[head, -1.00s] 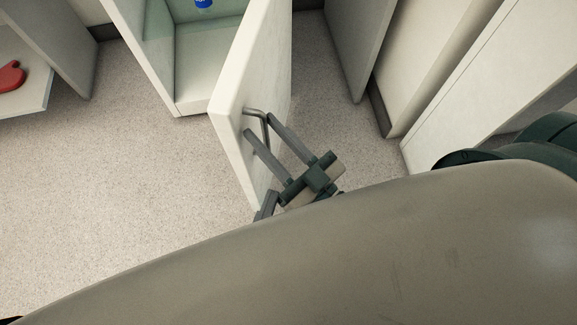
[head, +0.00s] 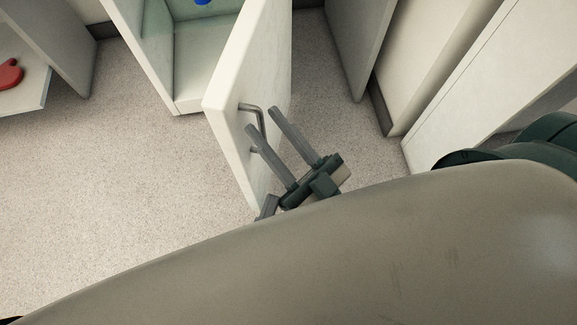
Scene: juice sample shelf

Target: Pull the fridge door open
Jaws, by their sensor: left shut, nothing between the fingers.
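The white fridge door (head: 236,80) stands ajar, swung out from the open fridge cabinet (head: 190,84). Its grey bar handle (head: 262,122) is on the face turned to the right. My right gripper (head: 262,119) has its two long grey fingers spread apart, with the handle bar seen between them near the tips. Whether a finger touches the bar I cannot tell. My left gripper (head: 266,207) is shut and empty, low by the door's bottom corner, and mostly hidden behind my own body.
A blue item (head: 202,2) sits inside the fridge. A red object (head: 10,74) lies on a white shelf (head: 25,101) at the left. White panels stand at the right. The speckled floor left of the door is clear.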

